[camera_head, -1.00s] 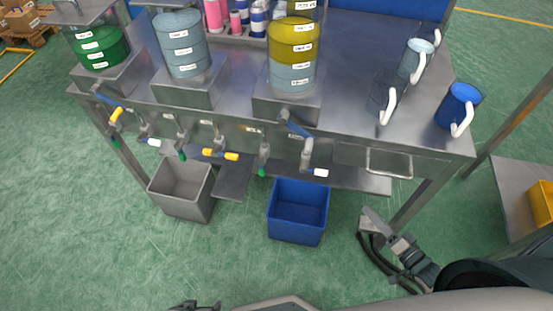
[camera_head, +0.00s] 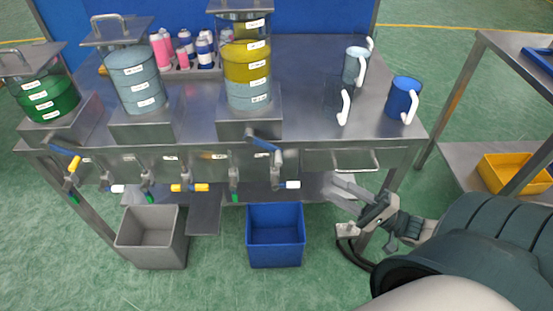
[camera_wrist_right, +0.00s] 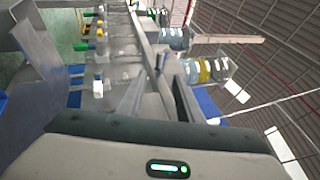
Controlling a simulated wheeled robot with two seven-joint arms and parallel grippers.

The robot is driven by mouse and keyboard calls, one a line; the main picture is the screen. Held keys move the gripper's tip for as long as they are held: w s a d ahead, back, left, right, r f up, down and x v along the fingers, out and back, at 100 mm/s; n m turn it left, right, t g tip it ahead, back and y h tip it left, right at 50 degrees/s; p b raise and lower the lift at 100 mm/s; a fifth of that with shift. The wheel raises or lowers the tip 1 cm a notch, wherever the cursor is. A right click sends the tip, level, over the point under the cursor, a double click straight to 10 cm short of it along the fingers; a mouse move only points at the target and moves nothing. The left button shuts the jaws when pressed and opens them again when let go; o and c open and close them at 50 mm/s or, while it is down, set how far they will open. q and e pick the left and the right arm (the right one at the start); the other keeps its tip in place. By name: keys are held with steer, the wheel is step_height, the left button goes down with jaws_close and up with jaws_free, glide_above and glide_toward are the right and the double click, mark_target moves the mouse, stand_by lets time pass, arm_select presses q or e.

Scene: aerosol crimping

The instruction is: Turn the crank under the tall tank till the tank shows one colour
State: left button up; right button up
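The tall tank (camera_head: 247,78) stands at the right of three tanks on the metal bench. It holds a yellow layer above a grey-blue layer, with clear space above. Under it, on the bench front, is a crank with a blue arm (camera_head: 264,142) and a white grip (camera_head: 291,184) pointing right. My right gripper (camera_head: 335,188) is open and empty, right of the white grip and apart from it, below the drawer handle. Its two spread fingers show in the right wrist view (camera_wrist_right: 155,105). My left gripper is not in view.
Other cranks and green-tipped taps line the bench front, including a yellow grip (camera_head: 190,187). A drawer handle (camera_head: 356,168) juts out above my right gripper. A grey bin (camera_head: 150,262) and a blue bin (camera_head: 275,257) stand on the floor. Mugs, including a blue one (camera_head: 402,98), stand at the bench's right.

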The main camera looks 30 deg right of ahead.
mark_target(278, 157)
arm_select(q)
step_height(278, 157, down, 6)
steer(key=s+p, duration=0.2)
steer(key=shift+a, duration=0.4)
arm_select(e)
steer(key=shift+x, duration=8.7)
jaws_close()
